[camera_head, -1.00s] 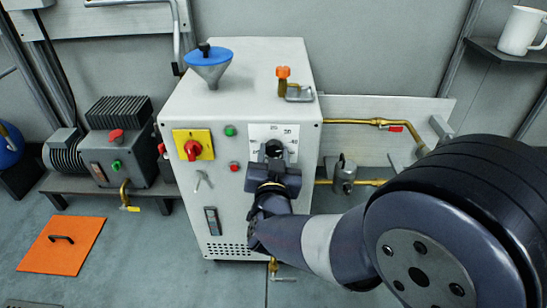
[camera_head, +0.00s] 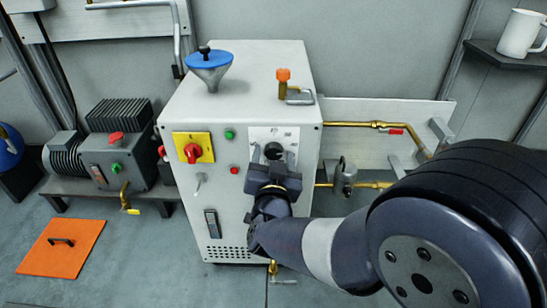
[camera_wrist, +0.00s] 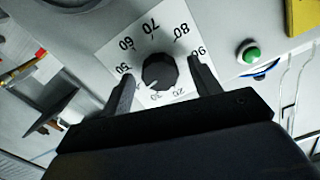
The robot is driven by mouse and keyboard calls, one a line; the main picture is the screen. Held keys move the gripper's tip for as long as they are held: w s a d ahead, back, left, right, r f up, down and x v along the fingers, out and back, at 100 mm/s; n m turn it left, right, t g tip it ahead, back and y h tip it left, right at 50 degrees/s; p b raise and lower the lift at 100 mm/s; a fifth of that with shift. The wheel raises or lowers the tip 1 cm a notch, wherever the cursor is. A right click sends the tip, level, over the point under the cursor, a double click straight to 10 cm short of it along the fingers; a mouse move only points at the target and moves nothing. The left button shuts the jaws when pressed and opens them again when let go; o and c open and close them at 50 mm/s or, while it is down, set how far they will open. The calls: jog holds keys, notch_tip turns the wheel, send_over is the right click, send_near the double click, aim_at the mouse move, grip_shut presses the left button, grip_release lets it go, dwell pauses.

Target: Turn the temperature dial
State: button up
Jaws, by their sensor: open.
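The temperature dial (camera_head: 273,151) is a round black knob on a white scale plate (camera_head: 289,132) on the front of the pale cabinet. In the wrist view the dial (camera_wrist: 160,72) shows whole, with a white pointer mark toward the low numbers, near 30. The scale plate (camera_wrist: 134,43) carries numbers including 50 to 90. My gripper (camera_head: 274,164) is open just below and in front of the dial in the head view. In the wrist view its fingers (camera_wrist: 161,72) stand either side of the dial, with visible gaps. I see no contact.
A red knob on a yellow plate (camera_head: 193,148), a green button (camera_head: 229,135) and a red button (camera_head: 234,170) sit left of the dial. A blue-topped funnel (camera_head: 209,66) and an orange-capped fitting (camera_head: 284,86) stand on top. Brass pipe (camera_head: 350,124) runs to the right.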

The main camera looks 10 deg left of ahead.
jog(key=p+v, duration=0.3)
jog(key=v, duration=0.8)
jog(key=shift+w+a, duration=0.1)
jog(key=b+x, duration=0.3)
jog(key=x, duration=0.7)
jog(key=shift+w, duration=0.4)
